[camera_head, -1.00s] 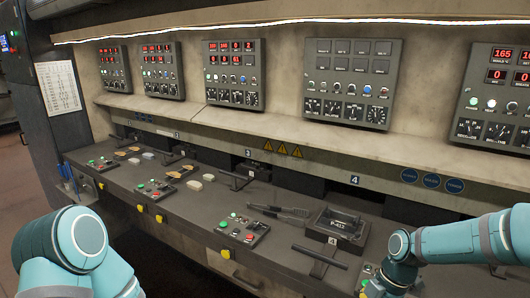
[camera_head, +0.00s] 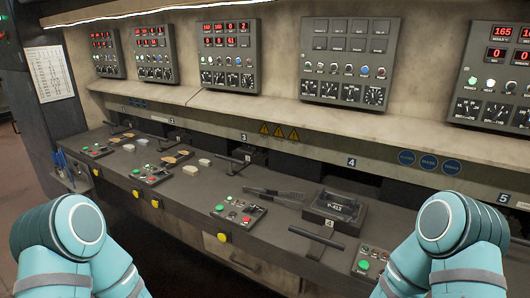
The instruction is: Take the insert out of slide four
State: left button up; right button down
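The insert (camera_head: 338,205) is a dark block marked P-413. It sits in slide four (camera_head: 318,220), a dark metal tray with a small 4 label on its front, standing out on the bench below the wall sign 4. The slide's bar handle (camera_head: 316,236) is in front of it. Only teal links of my two arms show, at the lower left and lower right. Neither gripper is in the picture, so what they hold is hidden.
A long dark tool (camera_head: 275,194) lies left of slide four. Button boxes (camera_head: 237,213) and (camera_head: 372,262) flank the slide at the bench's front. Brake pads (camera_head: 175,158) and pale blocks (camera_head: 190,170) lie farther left. Control panels (camera_head: 348,60) hang above.

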aim_at(323, 205)
jog(key=z, duration=0.8)
jog(key=j+z, duration=0.2)
jog(key=z, duration=0.2)
jog(key=i+j+z, duration=0.1)
jog(key=j+z, duration=0.15)
jog(key=z, duration=0.15)
jog(key=j+z, duration=0.2)
jog(key=z, duration=0.15)
jog(key=j+z, duration=0.2)
jog(key=k+j+z, duration=0.2)
jog(key=j, duration=0.2)
jog(key=j+z, duration=0.2)
jog(key=k+j, duration=0.05)
jog(key=j, duration=0.05)
